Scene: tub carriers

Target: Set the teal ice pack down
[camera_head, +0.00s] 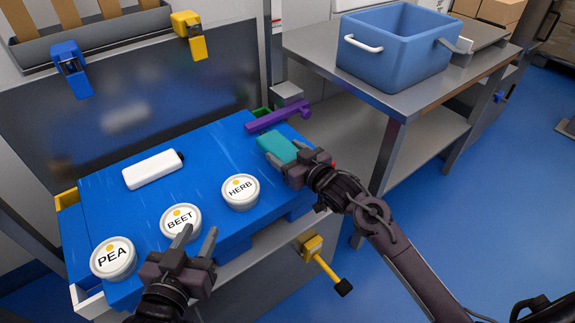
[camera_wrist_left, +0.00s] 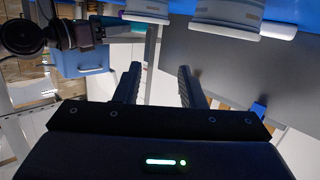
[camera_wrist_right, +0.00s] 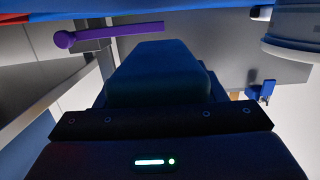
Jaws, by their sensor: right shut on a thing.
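The teal ice pack (camera_head: 277,147) is at the right part of the blue work surface in the head view. My right gripper (camera_head: 293,160) is shut on it. In the right wrist view the ice pack (camera_wrist_right: 158,75) fills the space between the fingers and looks dark. I cannot tell whether its underside touches the surface. My left gripper (camera_head: 198,246) is open and empty, in front of the BEET tub (camera_head: 181,221). In the left wrist view its two fingers (camera_wrist_left: 157,85) stand apart with nothing between them.
The PEA tub (camera_head: 113,257), HERB tub (camera_head: 240,190) and a white block (camera_head: 153,170) stand on the blue surface (camera_head: 205,150). A purple bar (camera_head: 278,117) lies just behind the ice pack. A blue tub with handles (camera_head: 385,60) stands on the metal table at right.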

